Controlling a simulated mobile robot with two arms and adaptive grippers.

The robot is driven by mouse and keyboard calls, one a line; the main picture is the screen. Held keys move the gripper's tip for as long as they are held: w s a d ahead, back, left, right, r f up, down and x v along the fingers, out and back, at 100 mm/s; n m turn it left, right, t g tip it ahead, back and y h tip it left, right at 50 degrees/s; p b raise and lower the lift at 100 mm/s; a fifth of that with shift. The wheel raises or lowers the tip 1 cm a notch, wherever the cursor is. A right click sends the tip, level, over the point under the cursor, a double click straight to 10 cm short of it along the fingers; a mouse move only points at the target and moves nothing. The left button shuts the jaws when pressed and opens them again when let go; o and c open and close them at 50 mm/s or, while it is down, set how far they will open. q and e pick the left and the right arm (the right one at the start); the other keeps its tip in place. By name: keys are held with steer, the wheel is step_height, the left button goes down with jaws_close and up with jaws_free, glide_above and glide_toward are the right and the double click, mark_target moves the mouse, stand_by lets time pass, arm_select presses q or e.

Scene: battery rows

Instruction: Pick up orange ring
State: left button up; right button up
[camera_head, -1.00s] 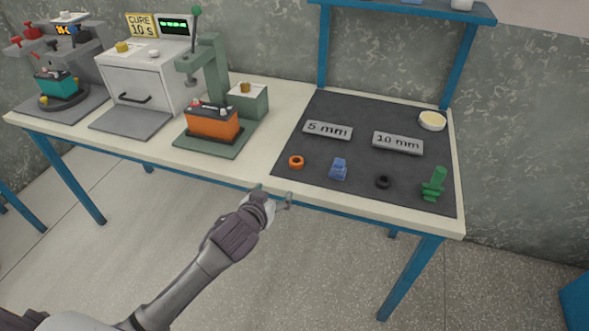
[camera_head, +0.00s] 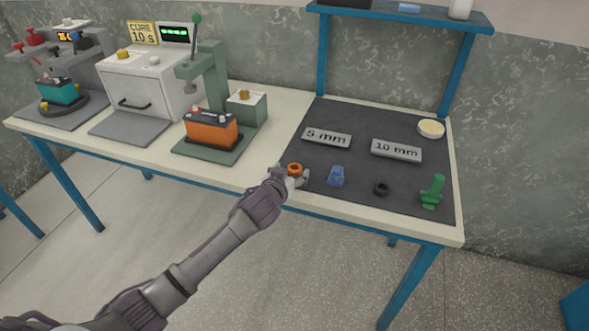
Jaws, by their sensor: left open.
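The small orange ring (camera_head: 294,168) lies on the dark mat (camera_head: 345,112), near its front left corner. My left gripper (camera_head: 291,175) comes in from the lower left and is at the ring, over the table's front edge. It is open, with a finger showing just right of the ring. The gripper partly covers the ring's near side. Whether the fingers touch the ring cannot be told. My right gripper does not show.
On the mat are a blue part (camera_head: 336,176), a black ring (camera_head: 381,189), a green part (camera_head: 432,191), a 5 mm plate (camera_head: 326,138), a 10 mm plate (camera_head: 396,150) and a cream dish (camera_head: 431,128). A green press (camera_head: 212,75) with an orange battery (camera_head: 210,128) stands left.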

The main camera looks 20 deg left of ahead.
arm_select(q)
steer(key=shift+x, duration=1.3)
steer(key=c, duration=0.9)
